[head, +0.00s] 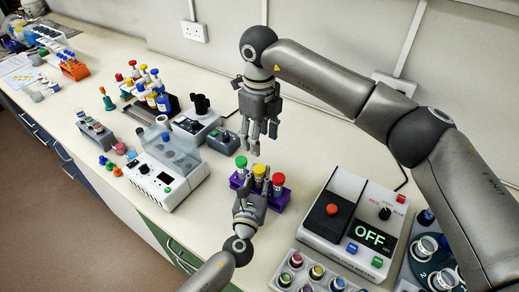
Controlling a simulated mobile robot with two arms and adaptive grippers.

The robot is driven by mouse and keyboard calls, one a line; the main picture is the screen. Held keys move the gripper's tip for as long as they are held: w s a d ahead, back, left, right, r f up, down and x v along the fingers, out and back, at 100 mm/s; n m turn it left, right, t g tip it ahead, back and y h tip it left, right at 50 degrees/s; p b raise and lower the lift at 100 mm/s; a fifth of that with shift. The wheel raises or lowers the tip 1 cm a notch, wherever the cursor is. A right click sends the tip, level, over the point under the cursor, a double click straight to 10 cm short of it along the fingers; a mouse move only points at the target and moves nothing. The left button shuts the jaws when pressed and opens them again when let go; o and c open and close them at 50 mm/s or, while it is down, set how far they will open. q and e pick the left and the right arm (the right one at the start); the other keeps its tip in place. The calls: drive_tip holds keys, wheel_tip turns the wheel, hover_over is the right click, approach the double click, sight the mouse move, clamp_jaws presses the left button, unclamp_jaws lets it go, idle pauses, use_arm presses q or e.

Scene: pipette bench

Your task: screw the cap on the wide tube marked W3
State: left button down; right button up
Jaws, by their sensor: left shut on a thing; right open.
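A purple rack (279,204) on the bench holds three upright tubes. One has a green cap (241,162), the middle one a yellow cap (260,171) and the right one a red cap (278,180). No W3 mark is readable from here. My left gripper (257,193) is at the front of the rack and looks shut on the yellow-capped tube, hiding its lower part. My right gripper (260,145) is open and empty, pointing down above and behind the rack. Whether any cap is fully screwed on cannot be told.
A white device reading OFF (345,220) stands right of the rack, with trays of coloured caps (316,272) in front. A white machine with a clear lid (168,170) stands left. Racks of tubes (148,92) and bottles fill the back left. The wall is close behind my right arm.

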idle(0.3)
use_arm(q)
drive_tip(key=c, duration=1.2)
unclamp_jaws()
drive_tip(key=shift+o, duration=0.2)
drive_tip(key=v, duration=1.2)
